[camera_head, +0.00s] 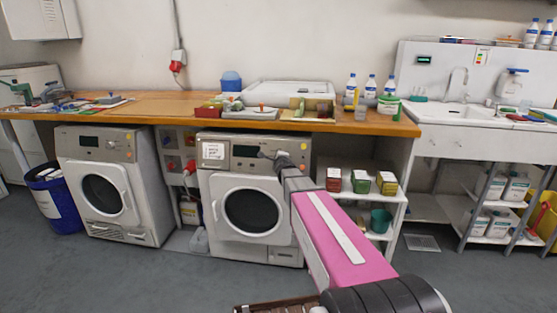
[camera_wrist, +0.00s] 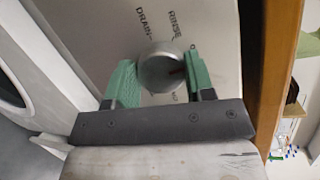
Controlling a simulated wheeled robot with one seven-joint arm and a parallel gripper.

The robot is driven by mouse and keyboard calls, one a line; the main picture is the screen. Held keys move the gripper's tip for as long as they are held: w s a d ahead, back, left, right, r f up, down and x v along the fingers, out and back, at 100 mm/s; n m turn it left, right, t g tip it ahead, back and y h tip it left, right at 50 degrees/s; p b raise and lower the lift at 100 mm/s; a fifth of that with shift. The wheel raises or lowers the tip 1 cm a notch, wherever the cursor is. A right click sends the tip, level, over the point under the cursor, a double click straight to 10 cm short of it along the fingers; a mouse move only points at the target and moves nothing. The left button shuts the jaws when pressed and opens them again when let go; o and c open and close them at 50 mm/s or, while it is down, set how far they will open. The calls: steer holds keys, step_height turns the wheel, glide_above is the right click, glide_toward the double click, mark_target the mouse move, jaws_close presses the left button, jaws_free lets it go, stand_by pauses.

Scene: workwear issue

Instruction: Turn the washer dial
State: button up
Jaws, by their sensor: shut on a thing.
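The washer dial (camera_wrist: 160,66) is a round silver knob with a dark red mark on its right side. It sits on the pale control panel, where the printed words DRAIN and RINSE show beside it in the wrist view. My gripper (camera_wrist: 160,80) is shut on the dial, with a green finger pad on each side of it. In the head view, my gripper (camera_head: 270,155) is at the upper right of the right-hand washer (camera_head: 215,218), and the dial is hard to make out there. The washer's round door is closed.
A second washer (camera_head: 80,228) stands to the left. A wooden worktop (camera_head: 160,106) with many items runs just above both machines. A shelf (camera_head: 397,205) with small boxes stands right of my arm, and a sink (camera_head: 460,115) is further right. Grey floor lies open in front.

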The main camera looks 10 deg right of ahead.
steer(key=o, duration=0.9)
steer(key=s, duration=0.3)
steer(key=s+r, duration=0.1)
steer(key=s, duration=0.3)
steer(key=s+r, duration=0.1)
steer(key=s, duration=0.2)
steer(key=shift+s, duration=0.3)
steer(key=shift+f, duration=0.1)
